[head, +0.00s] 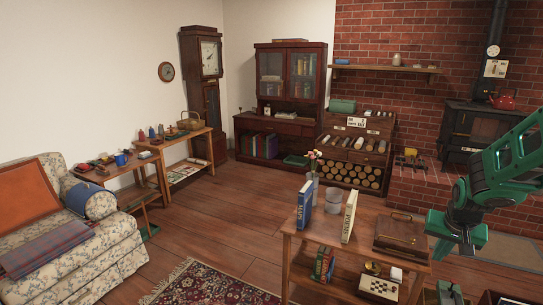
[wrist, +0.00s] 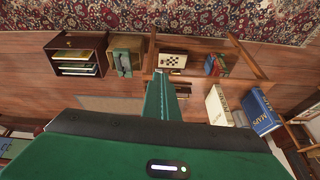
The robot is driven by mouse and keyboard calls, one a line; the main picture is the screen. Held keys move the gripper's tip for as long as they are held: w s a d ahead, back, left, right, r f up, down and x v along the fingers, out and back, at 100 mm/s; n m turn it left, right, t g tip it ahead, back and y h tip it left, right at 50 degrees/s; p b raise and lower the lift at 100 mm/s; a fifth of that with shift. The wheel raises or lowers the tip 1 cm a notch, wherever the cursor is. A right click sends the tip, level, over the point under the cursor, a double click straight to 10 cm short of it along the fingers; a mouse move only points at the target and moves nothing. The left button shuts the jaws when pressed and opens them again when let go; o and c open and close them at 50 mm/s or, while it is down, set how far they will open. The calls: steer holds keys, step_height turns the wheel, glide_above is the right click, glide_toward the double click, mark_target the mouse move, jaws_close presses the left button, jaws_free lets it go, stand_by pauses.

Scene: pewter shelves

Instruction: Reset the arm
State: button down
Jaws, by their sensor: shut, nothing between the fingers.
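My green arm (head: 505,158) reaches in from the right edge of the head view. It bends down at the wrist, over the right end of a low wooden table. My gripper (wrist: 163,78) shows in the wrist view as a narrow green shape, its fingers together and nothing held between them. Below it in that view are the floor and the table's lower shelf area. The fingertips are hard to make out in the head view.
The wooden table (head: 376,226) bears a blue book (head: 305,206), a cream book (head: 349,217), a metal bucket (head: 334,199) and a brown wooden case (head: 401,235). A black stove (head: 474,135) stands behind my arm. Open floor (head: 225,219) lies left of the table.

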steer(key=s+a+r+g, duration=0.1)
steer(key=s+r, duration=0.1)
steer(key=s, duration=0.7)
steer(key=s+a+r+g+y, duration=0.1)
steer(key=s+a+r, duration=0.1)
steer(key=s, duration=0.8)
steer(key=s+a+r+g+y, duration=0.1)
steer(key=s+a+r+g, duration=0.1)
steer(key=s, duration=0.7)
steer(key=shift+s+a+r, duration=0.15)
steer(key=shift+r, duration=0.2)
steer(key=shift+w+f, duration=0.3)
steer(key=shift+w, duration=0.35)
